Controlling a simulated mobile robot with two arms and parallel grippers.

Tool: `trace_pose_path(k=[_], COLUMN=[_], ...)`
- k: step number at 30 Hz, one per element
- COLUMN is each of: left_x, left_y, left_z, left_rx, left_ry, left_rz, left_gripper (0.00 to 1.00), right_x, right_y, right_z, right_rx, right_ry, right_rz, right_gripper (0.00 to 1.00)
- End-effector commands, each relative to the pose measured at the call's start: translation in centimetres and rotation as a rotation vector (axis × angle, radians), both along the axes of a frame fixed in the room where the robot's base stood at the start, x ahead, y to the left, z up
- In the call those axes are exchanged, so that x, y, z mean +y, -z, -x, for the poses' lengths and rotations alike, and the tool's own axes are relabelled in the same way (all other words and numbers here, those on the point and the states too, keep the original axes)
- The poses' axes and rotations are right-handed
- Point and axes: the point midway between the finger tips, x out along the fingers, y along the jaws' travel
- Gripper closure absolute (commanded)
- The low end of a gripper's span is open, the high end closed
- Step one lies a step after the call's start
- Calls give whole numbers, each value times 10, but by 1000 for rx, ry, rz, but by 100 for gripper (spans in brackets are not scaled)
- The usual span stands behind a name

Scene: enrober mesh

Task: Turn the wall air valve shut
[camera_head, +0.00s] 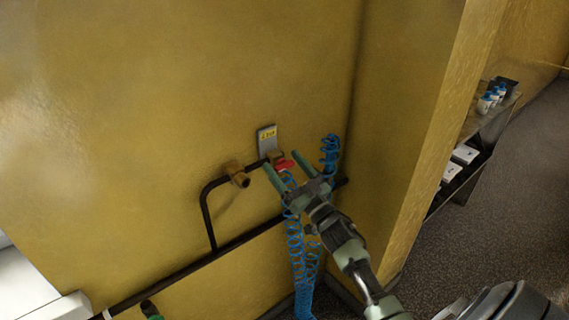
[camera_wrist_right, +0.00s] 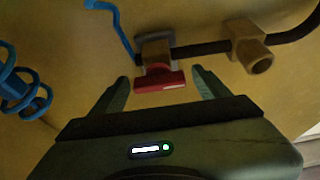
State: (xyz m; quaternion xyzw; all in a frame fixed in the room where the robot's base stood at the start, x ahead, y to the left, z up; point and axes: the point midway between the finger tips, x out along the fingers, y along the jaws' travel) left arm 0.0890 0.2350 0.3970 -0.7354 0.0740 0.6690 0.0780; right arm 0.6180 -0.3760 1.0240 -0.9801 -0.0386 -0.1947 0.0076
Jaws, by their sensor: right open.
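The wall air valve has a red handle (camera_head: 284,165) on a brass body (camera_head: 275,156), fixed to a black pipe on the yellow wall. In the right wrist view the red handle (camera_wrist_right: 160,82) lies crosswise below the brass body (camera_wrist_right: 156,52). My right gripper (camera_head: 281,159) is open, with its two green fingers on either side of the handle. In the wrist view the fingertips (camera_wrist_right: 160,76) stand apart, with gaps to both ends of the handle; contact does not show. My left gripper is not in view.
A brass fitting (camera_head: 237,174) sits on the black pipe (camera_head: 205,212) left of the valve. Blue coiled hose (camera_head: 296,245) hangs beside and below my right gripper. A wall corner and shelf (camera_head: 478,125) stand to the right.

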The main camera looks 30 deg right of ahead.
Motion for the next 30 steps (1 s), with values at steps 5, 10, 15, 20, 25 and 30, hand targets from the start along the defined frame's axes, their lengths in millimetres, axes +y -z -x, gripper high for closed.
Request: trace_pose_path(k=[5, 10, 15, 20, 25, 30], left_x=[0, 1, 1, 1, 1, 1], left_y=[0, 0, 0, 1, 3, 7], left_z=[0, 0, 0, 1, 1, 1], left_rx=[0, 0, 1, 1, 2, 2], left_ry=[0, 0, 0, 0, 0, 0], left_rz=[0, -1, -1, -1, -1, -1], left_gripper=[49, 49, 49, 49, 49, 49], right_x=[0, 0, 0, 0, 0, 0], right_y=[0, 0, 0, 0, 0, 1], right_z=[-1, -1, -1, -1, -1, -1], right_rx=[0, 0, 0, -1, -4, -14], right_ry=[0, 0, 1, 1, 0, -1], right_rz=[0, 0, 0, 12, 66, 173], right_gripper=[24, 51, 86, 86, 86, 86])
